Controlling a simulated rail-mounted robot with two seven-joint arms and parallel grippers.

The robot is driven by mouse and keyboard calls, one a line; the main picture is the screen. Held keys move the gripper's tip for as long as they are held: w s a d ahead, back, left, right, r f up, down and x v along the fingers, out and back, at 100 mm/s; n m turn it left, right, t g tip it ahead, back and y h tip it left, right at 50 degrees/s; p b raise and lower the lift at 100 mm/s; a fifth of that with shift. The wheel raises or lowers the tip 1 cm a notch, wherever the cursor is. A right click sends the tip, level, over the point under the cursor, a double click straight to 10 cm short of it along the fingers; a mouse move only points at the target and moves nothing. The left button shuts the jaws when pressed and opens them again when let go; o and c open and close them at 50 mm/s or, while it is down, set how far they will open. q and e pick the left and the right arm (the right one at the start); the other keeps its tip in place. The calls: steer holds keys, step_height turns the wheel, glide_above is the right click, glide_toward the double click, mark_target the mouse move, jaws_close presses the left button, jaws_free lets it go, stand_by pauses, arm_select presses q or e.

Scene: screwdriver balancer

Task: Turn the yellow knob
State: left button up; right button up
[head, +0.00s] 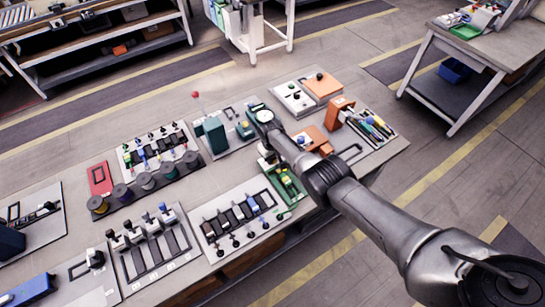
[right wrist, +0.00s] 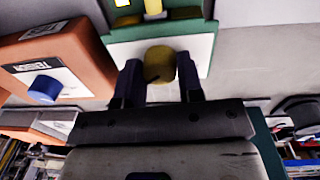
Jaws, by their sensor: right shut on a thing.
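The yellow knob (right wrist: 160,64) is a short, rounded knob on the green-and-white face (right wrist: 120,48) of a device, seen in the right wrist view. My right gripper (right wrist: 158,75) has one dark finger on each side of the knob and is shut on it. In the head view my right arm (head: 330,180) reaches in from the lower right over the table, and the knob cannot be made out there. My left gripper is not in view.
An orange box (right wrist: 60,62) with a blue knob (right wrist: 44,89) stands close to the left in the right wrist view. In the head view the table (head: 175,215) carries several small devices, spools (head: 145,181), and a tray of pens and tools (head: 375,125).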

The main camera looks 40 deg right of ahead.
steer(key=shift+m, duration=0.7)
steer(key=o, duration=0.9)
step_height(320, 180, up, 6)
steer(key=p, duration=0.4)
steer(key=shift+a+f, duration=0.1)
steer(key=shift+w+a+r+p, duration=0.1)
steer(key=shift+r+p, duration=0.7)
steer(key=shift+r, duration=1.25)
steer(key=shift+a+r+p, duration=0.1)
steer(key=shift+r+p, duration=0.7)
steer(key=shift+r, duration=1.2)
